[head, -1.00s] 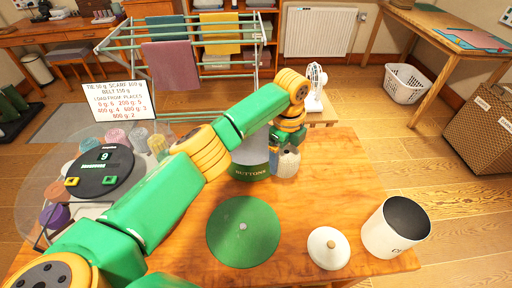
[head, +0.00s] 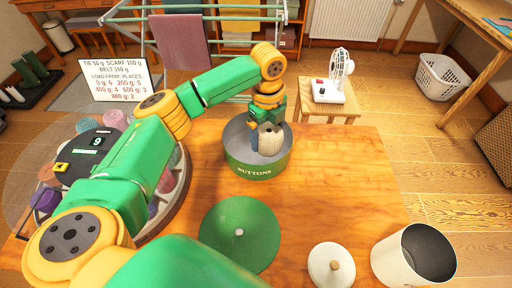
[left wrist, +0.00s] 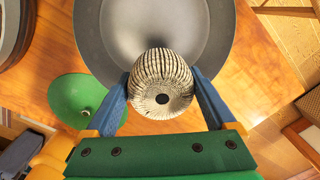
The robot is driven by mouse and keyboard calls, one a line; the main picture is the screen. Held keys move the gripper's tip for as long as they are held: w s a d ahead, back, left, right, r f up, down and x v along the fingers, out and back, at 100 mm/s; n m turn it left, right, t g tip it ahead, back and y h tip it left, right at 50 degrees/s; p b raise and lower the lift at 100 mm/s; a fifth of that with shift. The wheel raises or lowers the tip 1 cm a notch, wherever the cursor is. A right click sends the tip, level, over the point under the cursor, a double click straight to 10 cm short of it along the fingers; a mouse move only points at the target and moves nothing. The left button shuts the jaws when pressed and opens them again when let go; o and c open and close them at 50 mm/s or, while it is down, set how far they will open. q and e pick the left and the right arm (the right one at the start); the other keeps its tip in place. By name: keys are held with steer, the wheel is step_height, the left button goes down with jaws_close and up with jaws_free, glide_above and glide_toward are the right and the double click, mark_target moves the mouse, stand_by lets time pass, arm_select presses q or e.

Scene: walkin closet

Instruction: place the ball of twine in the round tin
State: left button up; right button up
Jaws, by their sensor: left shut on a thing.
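The ball of twine (head: 271,139) is cream with dark strands and a dark hole at its end. It also shows in the left wrist view (left wrist: 161,84). My left gripper (head: 264,124) is shut on it, one blue finger on each side. The round tin (head: 257,170) is green, marked BUTTONS, and open, with a grey inside. The twine is over the tin's opening or partly inside it; I cannot tell whether it touches the bottom. The tin's green lid (head: 240,226) lies on the table in front of the tin. My right gripper is not in view.
A white canister (head: 412,258) and its white lid (head: 331,266) are at the table's front right. A round sorter with coloured rolls (head: 168,185) stands at the left. The table right of the tin is clear. A white fan (head: 338,78) stands on a stool behind.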

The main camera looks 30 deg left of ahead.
arm_select(q)
steer(key=a+f, duration=0.1)
steer(key=s+a+f, duration=0.1)
steer(key=f, duration=0.1)
steer(key=shift+s+a+f+p, duration=0.2)
steer(key=shift+s+a+p, duration=0.1)
steer(key=shift+s+a, duration=0.1)
steer(key=shift+w+d+f, duration=0.1)
steer(key=shift+f, duration=0.75)
steer(key=shift+w+d+f, duration=0.1)
steer(key=shift+f, duration=0.7)
steer(key=o, duration=1.1)
steer(key=shift+o, duration=0.2)
step_height(320, 180, up, 12)
steer(key=shift+s+a+r, duration=0.15)
steer(key=shift+s+r, duration=0.05)
steer(key=shift+f, duration=0.1)
